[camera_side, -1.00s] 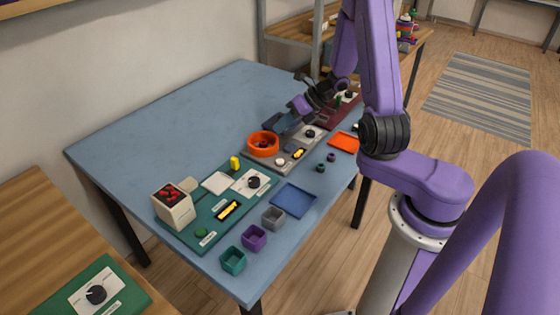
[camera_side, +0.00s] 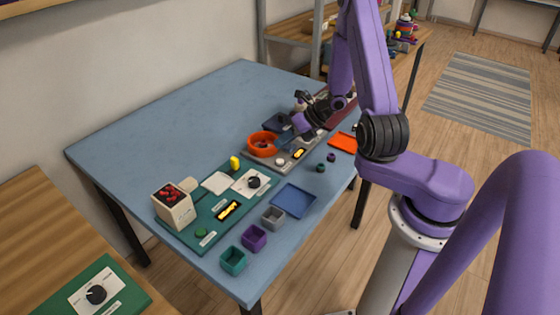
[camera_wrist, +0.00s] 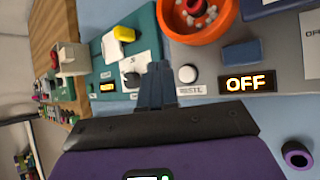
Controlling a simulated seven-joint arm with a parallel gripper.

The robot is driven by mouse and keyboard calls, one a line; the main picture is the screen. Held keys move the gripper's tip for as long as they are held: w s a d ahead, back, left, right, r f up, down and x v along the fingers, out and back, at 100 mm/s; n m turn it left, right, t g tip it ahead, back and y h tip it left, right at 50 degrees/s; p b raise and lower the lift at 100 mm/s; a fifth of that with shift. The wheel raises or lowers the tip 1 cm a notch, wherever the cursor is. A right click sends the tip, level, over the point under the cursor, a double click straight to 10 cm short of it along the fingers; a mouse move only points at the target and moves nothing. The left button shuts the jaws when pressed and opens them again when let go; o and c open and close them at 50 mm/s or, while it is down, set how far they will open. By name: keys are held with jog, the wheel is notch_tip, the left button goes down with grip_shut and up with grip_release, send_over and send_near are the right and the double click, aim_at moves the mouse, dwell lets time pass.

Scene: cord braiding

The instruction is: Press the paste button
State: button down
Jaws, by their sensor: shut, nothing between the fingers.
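The paste button is a round white button (camera_wrist: 187,74) on the grey panel (camera_wrist: 213,93), with a label ending in "STE" below it, partly covered by my fingers. In the side view the white button (camera_side: 279,161) sits near the panel's front left corner. My gripper (camera_wrist: 157,68) is shut and empty. Its fingertips appear just left of the button in the wrist view; the height gap cannot be told. A display (camera_wrist: 248,82) right of the button reads "OFF" in lit letters.
An orange bowl (camera_wrist: 180,34) with pale balls and a blue block (camera_wrist: 240,50) stand close to the button. A green panel (camera_side: 215,235) carries a dial, a yellow piece and a cream box of red items. A blue tray (camera_side: 293,201) and small cups lie in front.

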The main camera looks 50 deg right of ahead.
aim_at(283, 160)
jog(key=shift+f, duration=1.65)
jog(key=shift+f, duration=0.2)
dwell(0.7)
jog(key=shift+f, duration=0.2)
jog(key=shift+f, duration=0.45)
dwell(0.9)
dwell(0.3)
jog(key=shift+r, duration=0.9)
jog(key=shift+r, duration=0.1)
jog(key=shift+r, duration=2.4)
